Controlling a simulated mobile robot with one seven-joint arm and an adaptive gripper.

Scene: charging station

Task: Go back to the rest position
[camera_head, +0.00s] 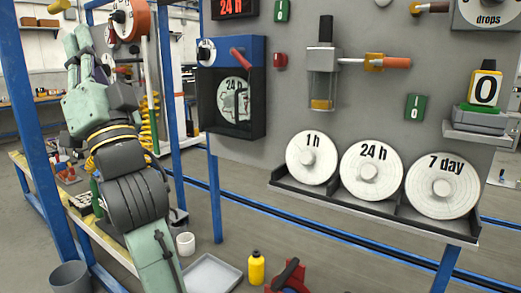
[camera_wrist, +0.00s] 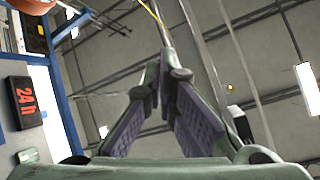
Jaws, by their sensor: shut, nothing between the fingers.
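My gripper (camera_wrist: 164,82) points up in the wrist view, toward the ceiling. Its two dark pads lean close together at the tips, with nothing between them. In the head view my arm is raised at the left, bent upward, and its far end is beside the orange round part at the top left. My gripper touches no object that I can see.
The grey panel (camera_head: 270,130) holds a blue-framed box (camera_head: 258,90) with a 24 h disc. Discs marked 1 h (camera_head: 300,170), 24 h (camera_head: 382,184) and 7 day (camera_head: 424,203) stand on a dark shelf (camera_head: 360,236). A blue post (camera_head: 27,110) rises at the left, near my arm.

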